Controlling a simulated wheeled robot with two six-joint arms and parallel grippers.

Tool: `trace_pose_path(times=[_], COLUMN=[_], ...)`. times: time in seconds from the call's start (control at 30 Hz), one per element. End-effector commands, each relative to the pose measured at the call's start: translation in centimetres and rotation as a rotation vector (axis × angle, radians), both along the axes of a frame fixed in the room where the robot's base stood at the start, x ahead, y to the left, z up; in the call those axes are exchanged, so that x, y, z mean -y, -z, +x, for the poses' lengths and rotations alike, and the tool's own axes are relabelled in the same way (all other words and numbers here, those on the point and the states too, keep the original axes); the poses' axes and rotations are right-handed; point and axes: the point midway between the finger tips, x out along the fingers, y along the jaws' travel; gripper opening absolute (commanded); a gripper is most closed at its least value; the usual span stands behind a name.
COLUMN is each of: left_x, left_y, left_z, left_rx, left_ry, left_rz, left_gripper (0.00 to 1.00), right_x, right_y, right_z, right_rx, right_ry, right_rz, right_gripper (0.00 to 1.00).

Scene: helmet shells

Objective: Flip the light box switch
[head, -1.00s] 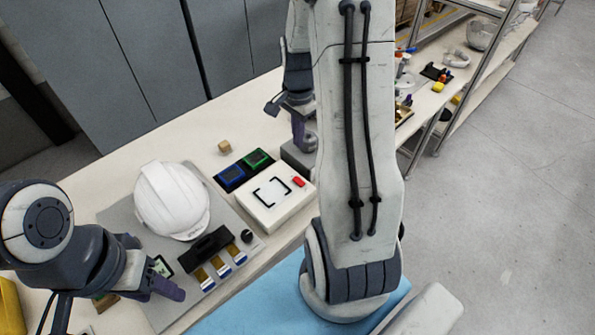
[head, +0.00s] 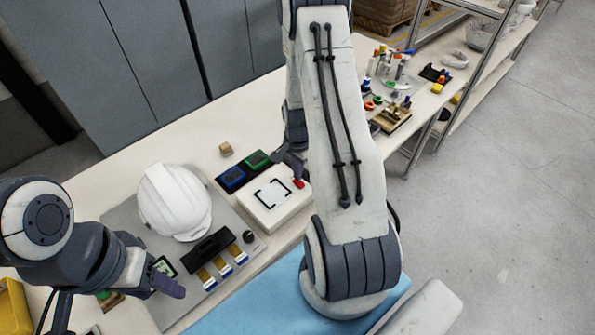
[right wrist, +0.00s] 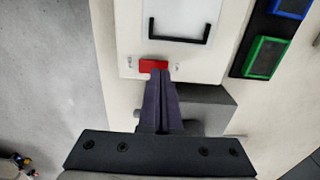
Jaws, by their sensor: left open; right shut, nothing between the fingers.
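The light box (head: 262,205) is a white box with black corner marks on its top, standing on the table right of the helmet. Its red switch (head: 299,183) is at the box's right end. In the right wrist view the red switch (right wrist: 153,66) lies right at the tips of my right gripper (right wrist: 157,76), which is shut and empty; I cannot tell whether they touch. My left gripper (head: 165,280) is open, low at the left near the grey mat.
A white helmet shell (head: 174,202) sits on a grey mat (head: 122,213). Blue and green trays (head: 245,169) lie behind the light box, with a small wooden cube (head: 226,149) beyond. A grey block (right wrist: 205,105) stands beside the box. Shelving is at the right.

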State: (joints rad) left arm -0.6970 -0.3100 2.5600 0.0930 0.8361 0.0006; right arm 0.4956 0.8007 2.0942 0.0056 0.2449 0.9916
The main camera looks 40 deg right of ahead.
Motion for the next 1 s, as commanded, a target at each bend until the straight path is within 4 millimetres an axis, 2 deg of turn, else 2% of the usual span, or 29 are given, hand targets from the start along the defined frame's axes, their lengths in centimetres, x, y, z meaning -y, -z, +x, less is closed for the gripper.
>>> trace_pose_path(times=[0.13, 0.47, 0.67, 1.0], left_x=[0.0, 0.0, 0.0, 0.0], left_y=[-0.2, -0.1, 1.1, 1.0], left_z=[0.0, 0.0, 0.0, 0.0], left_rx=[0.0, 0.0, 0.0, 0.0], left_ry=[0.0, 0.0, 0.0, 0.001], left_rz=[0.0, 0.0, 0.0, 0.0], left_gripper=[0.55, 0.55, 0.55, 0.55], right_x=[0.0, 0.0, 0.0, -0.1], right_y=[0.7, 0.8, 2.1, 2.1], right_z=[0.0, 0.0, 0.5, 0.3], right_rx=[0.0, 0.001, 0.001, -0.001], right_ry=[0.0, 0.0, -0.001, 0.0], right_rz=[0.0, 0.0, 0.0, 0.001], right_gripper=[0.0, 0.0, 0.0, 0.0])
